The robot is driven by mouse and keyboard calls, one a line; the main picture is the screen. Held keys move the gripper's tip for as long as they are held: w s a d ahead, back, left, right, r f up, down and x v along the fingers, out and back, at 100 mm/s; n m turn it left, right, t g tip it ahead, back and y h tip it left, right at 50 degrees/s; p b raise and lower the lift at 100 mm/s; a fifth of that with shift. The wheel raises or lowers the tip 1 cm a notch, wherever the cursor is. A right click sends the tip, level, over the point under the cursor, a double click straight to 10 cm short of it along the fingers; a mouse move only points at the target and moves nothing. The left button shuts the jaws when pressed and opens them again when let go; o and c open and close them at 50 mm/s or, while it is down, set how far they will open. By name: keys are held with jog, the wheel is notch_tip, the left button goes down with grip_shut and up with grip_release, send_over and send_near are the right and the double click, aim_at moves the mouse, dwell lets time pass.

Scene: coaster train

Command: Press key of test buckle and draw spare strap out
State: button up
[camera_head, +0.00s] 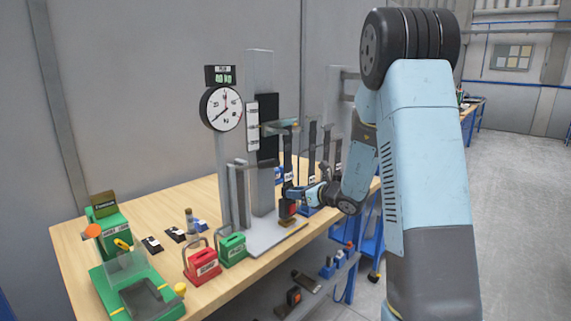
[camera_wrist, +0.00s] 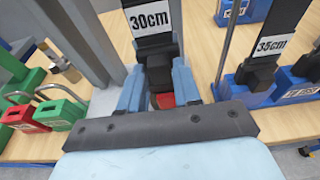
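A black strap labelled 30cm (camera_wrist: 151,18) hangs upright in front of the test stand and ends in a thick black tongue piece (camera_wrist: 160,75). A red part (camera_wrist: 165,101), probably the buckle's key, shows below the tongue in the wrist view. My gripper (camera_wrist: 160,82) has one blue finger on each side of the tongue, with no clear gap; it looks shut on it. The gripper (camera_head: 293,194) is just above the buckle in the head view. The buckle's slot is hidden.
The stand has a dial (camera_head: 222,108) and a display (camera_head: 220,76). A 35cm strap (camera_wrist: 270,45) in a blue holder is close on the right. A shelf (camera_head: 316,283) lies below.

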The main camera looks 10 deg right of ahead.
grip_shut()
jog(key=shift+r, duration=2.55)
jog(key=s+d, duration=0.7)
jog(key=s, duration=0.2)
jog(key=shift+s, duration=0.3)
dwell(0.8)
